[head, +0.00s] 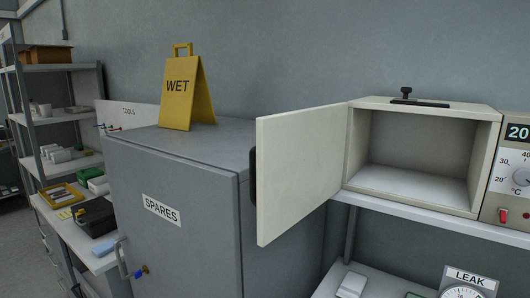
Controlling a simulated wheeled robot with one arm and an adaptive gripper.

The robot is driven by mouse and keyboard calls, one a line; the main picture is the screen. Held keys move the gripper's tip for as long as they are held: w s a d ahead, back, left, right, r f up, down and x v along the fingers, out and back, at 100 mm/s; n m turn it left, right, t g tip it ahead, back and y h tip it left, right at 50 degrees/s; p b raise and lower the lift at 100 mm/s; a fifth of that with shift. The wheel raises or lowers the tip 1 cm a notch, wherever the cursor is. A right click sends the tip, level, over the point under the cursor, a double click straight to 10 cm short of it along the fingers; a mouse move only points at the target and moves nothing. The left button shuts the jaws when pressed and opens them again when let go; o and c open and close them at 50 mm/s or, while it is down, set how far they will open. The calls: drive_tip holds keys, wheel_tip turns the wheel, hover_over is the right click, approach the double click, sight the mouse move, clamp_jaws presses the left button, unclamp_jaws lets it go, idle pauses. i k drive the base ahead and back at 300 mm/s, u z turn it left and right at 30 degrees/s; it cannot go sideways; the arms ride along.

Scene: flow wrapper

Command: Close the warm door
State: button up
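The warm box (411,205) is a cream cabinet on a shelf at the right, with an empty-looking grey inside. Its door (298,170) stands wide open, swung out to the left from the left edge of the opening. A dark handle (253,178) shows at the door's free edge, partly hidden behind the panel. A control panel (517,180) with a display reading 20, a °C dial and a red switch is at the box's right. My gripper is not in view.
A grey SPARES cabinet (165,235) stands left of the door, its top bearing a yellow WET sign (187,90). The door overlaps this cabinet in the picture. A LEAK gauge (462,291) sits below the box. Shelves (50,68) and a workbench fill the left.

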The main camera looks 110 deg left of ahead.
sight(296, 160)
drive_tip(key=k, duration=1.25)
drive_tip(key=u, duration=2.5)
drive_tip(key=i, duration=0.5)
drive_tip(key=u, duration=0.6)
drive_tip(key=k, duration=1.2)
drive_tip(key=u, duration=0.55)
drive_tip(key=i, duration=0.8)
drive_tip(key=u, duration=0.65)
